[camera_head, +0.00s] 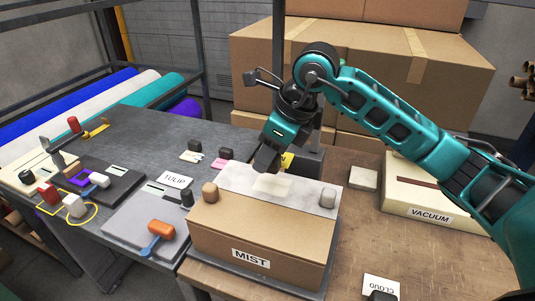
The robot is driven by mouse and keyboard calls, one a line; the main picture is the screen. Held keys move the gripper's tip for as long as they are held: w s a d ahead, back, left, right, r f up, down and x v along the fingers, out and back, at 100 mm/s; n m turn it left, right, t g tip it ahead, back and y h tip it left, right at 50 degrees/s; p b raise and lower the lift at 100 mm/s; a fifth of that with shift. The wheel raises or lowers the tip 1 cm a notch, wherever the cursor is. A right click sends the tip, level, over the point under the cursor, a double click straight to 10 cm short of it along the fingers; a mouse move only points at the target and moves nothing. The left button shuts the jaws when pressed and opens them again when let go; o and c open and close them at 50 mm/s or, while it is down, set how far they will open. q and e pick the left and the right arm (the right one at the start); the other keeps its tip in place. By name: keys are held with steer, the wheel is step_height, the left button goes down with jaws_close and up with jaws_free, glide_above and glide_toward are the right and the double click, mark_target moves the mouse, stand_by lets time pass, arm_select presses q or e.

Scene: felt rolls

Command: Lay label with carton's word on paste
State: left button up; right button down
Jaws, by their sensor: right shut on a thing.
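The carton (258,232) on the table at centre bears the word MIST (251,259) on its front. A pale cream patch (272,184) shows on its grey top; I cannot tell paste from label there. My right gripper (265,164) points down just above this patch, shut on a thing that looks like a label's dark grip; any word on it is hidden. A white TULIP label (175,180) lies on the grey bench at left. A CLOUD label (381,285) lies upside down in the picture at the front right. My left gripper is not in view.
A cream box marked VACUUM (432,204) stands at right. Tools and small items crowd the left bench. Large cardboard boxes (360,80) stand behind.

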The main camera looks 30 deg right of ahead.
steer(key=b, duration=0.5)
glide_above(260, 192)
steer(key=s+d, duration=0.1)
step_height(260, 192, down, 5)
steer(key=shift+s+f, duration=0.15)
steer(key=shift+f, duration=0.4)
steer(key=shift+f+b, duration=0.5)
steer(key=c, duration=0.7)
jaws_free()
steer(key=shift+o, duration=0.2)
